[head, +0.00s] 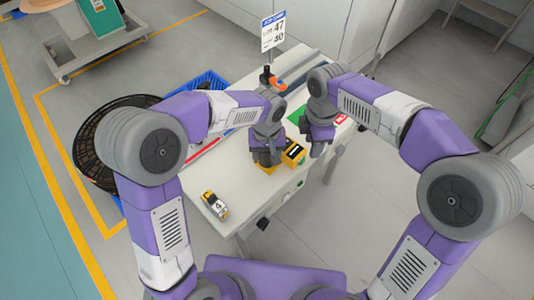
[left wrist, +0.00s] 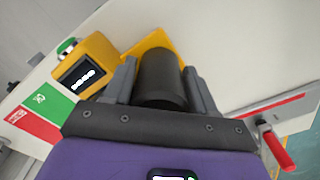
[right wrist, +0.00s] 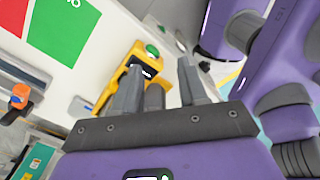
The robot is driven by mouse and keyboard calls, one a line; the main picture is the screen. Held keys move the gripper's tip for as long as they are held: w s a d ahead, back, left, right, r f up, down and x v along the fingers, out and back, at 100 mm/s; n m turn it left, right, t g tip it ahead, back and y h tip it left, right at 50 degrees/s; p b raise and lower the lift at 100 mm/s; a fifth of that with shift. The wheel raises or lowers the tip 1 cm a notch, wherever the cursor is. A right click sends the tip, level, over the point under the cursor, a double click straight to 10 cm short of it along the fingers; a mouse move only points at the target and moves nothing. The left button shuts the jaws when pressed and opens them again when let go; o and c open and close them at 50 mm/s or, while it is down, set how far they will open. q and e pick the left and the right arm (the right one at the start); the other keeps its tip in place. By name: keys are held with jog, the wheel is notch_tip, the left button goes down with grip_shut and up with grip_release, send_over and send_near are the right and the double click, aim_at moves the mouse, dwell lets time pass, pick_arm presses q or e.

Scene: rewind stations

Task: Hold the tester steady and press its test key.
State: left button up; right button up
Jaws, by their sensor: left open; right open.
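The yellow tester (head: 293,152) lies on the white bench, with a dark display showing white digits. The display face also shows in the left wrist view (left wrist: 88,66). A green key (left wrist: 66,46) sits at the tester's end; the right wrist view shows it too (right wrist: 152,49). A black cylinder (left wrist: 158,78) stands on the tester's yellow base. My left gripper (left wrist: 160,70) is open, with its fingers on either side of the cylinder; I cannot tell if they touch it. My right gripper (right wrist: 160,66) is open and empty, above the tester beside the key.
A small yellow and black block marked 4 (head: 214,205) lies near the bench's front corner. Green and red labels (right wrist: 62,28) are on the bench top. An orange-topped part (head: 277,85) and a sign (head: 273,32) stand at the back. A blue crate (head: 205,80) is to the left.

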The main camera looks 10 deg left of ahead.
pick_arm(q)
jog(key=shift+c, duration=0.2)
jog(key=c, duration=0.9)
jog(key=shift+c, duration=0.3)
pick_arm(e)
grip_shut()
dwell(0.7)
